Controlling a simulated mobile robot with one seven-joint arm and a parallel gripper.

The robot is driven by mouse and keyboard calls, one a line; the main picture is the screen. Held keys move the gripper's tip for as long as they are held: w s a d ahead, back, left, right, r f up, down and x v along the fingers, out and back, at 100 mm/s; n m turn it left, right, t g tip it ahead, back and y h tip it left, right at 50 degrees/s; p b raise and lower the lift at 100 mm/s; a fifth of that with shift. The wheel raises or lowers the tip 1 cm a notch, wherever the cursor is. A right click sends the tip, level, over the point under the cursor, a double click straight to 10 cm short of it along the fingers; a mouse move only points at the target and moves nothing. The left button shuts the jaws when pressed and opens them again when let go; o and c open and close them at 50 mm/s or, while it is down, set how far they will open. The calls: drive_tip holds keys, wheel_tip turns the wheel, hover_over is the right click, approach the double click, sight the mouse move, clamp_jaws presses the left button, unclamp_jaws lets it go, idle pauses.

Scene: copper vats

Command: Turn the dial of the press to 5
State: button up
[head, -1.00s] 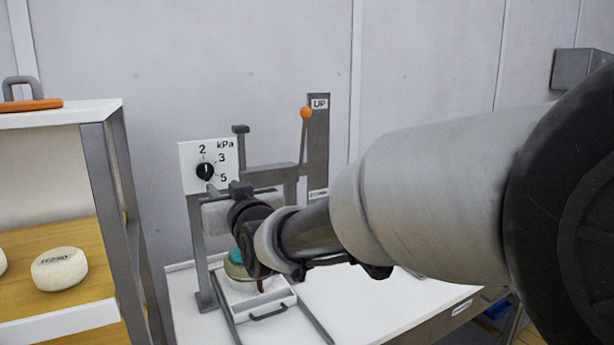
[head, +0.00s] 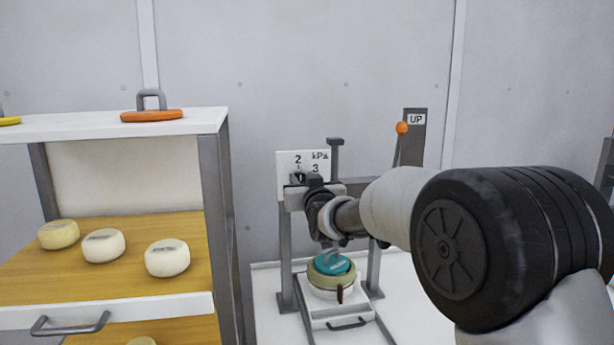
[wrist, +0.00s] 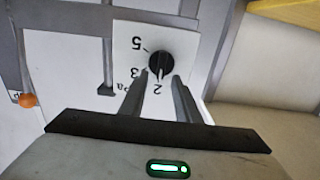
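The press (head: 285,240) stands on a white table, with a white dial panel (head: 290,160) marked 2, 3 and kPa. My gripper (head: 303,178) is in front of the panel in the head view and hides most of the dial and the 5. In the wrist view the black dial (wrist: 160,62) shows upside down, with 5, 3 and 2 around it. Its white pointer mark faces the 2. My gripper (wrist: 162,77) is open there, its two fingertips apart on either side of the dial's lower edge. I cannot tell whether they touch it.
The press lever with an orange ball (head: 401,128) stands by the UP plate (head: 417,119). A mould with a teal lid (head: 333,264) sits under the press. A shelf (head: 215,120) with several white cheeses stands to the left. My arm comes in from the right.

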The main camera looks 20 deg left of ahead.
drive_tip(key=shift+x, duration=0.8)
clamp_jaws()
